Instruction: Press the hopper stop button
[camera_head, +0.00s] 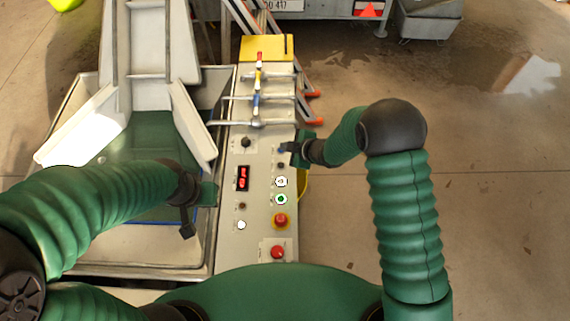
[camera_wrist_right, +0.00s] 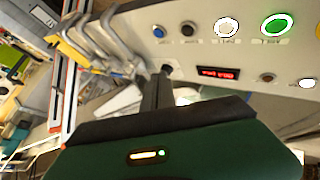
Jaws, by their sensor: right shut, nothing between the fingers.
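The grey control panel (camera_head: 262,215) stands in the middle of the head view. Its right column has a blue button, a dark button (camera_head: 281,165), a white button (camera_head: 281,182) and a green button (camera_head: 281,199). I cannot read which is the hopper stop. My right gripper (camera_head: 286,148) is shut and empty, over the panel's upper right edge by the blue button. In the right wrist view the blue button (camera_wrist_right: 158,31) is beyond the fingers (camera_wrist_right: 157,88); contact is unclear. My left gripper (camera_head: 187,224) hangs left of the panel; its fingers are unclear.
A red button on yellow (camera_head: 281,220) and another red button (camera_head: 277,252) are lower on the panel. A display (camera_head: 243,178) and knob (camera_head: 245,142) are at left. Levers (camera_head: 258,98) stand above.

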